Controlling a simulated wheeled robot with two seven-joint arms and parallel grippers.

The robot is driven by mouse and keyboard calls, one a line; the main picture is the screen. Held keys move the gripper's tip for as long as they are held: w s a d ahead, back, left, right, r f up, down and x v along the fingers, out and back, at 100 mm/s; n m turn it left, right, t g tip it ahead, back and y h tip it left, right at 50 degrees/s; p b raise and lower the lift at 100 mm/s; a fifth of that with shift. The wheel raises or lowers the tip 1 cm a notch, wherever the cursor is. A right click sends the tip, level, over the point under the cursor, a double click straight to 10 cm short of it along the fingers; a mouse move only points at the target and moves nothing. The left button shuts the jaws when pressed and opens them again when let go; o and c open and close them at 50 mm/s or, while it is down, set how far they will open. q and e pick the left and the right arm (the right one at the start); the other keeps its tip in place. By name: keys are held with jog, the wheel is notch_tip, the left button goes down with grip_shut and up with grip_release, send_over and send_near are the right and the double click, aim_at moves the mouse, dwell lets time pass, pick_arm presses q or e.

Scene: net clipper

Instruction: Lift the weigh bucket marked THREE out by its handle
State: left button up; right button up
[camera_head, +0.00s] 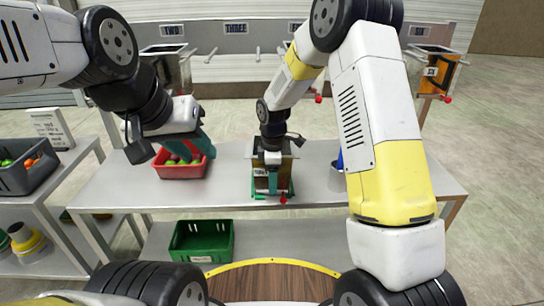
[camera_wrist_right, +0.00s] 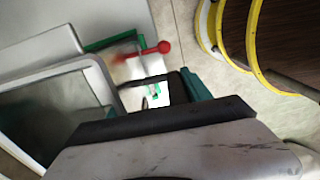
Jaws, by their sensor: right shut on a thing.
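A metal weigh bucket (camera_head: 264,182) with a dark front, a small label and a red knob stands upright at the middle of the grey table, within green edging. The label is too small to read. My right gripper (camera_head: 272,157) points down at the bucket's top and is shut on its handle, which is mostly hidden. In the right wrist view the bucket's pale metal rim (camera_wrist_right: 92,70) and red knob (camera_wrist_right: 163,47) show close to the gripper. My left gripper (camera_head: 195,146), with teal fingers, hangs above the red crate; its opening is unclear.
The rack behind has a THREE sign (camera_head: 236,28) with bare pegs below it. Other buckets hang at left (camera_head: 165,68) and right (camera_head: 434,75). A red crate (camera_head: 182,172) of fruit stands left on the table (camera_head: 122,190). A green crate (camera_head: 203,240) sits lower down.

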grip_shut()
jog(key=shift+r, duration=0.15)
